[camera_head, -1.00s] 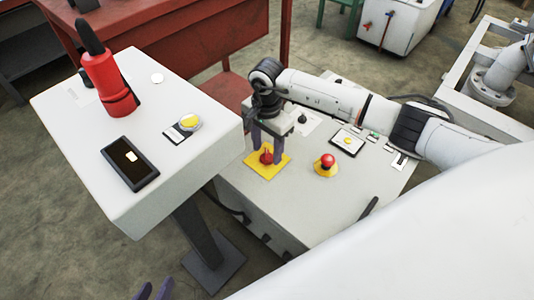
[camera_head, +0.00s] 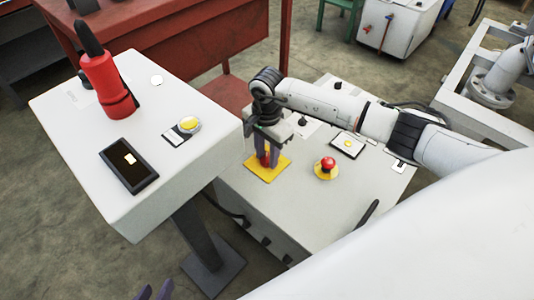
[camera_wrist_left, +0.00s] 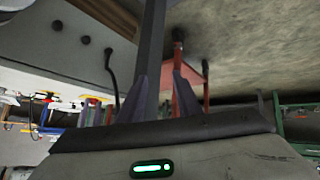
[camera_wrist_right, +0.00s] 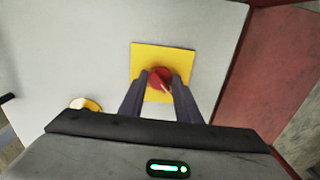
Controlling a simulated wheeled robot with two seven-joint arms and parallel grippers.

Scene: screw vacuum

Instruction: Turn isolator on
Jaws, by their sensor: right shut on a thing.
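The isolator is a red rotary knob on a yellow square plate (camera_head: 262,174) on top of the grey-white cabinet. In the right wrist view the red knob (camera_wrist_right: 160,79) sits between the fingertips, over the yellow plate (camera_wrist_right: 150,53). My right gripper (camera_head: 266,156) points down at the plate and is shut on the knob, hiding part of it in the head view. My left gripper (camera_head: 154,292) shows only its fingertips at the bottom edge of the head view. In the left wrist view its fingers (camera_wrist_left: 160,85) stand apart with nothing held between them.
A red emergency button on a yellow base (camera_head: 327,167) stands right of the plate. A sloped white console (camera_head: 90,165) on the left holds a red device (camera_head: 108,84) and a black box (camera_head: 128,165). A red table (camera_head: 180,45) stands behind.

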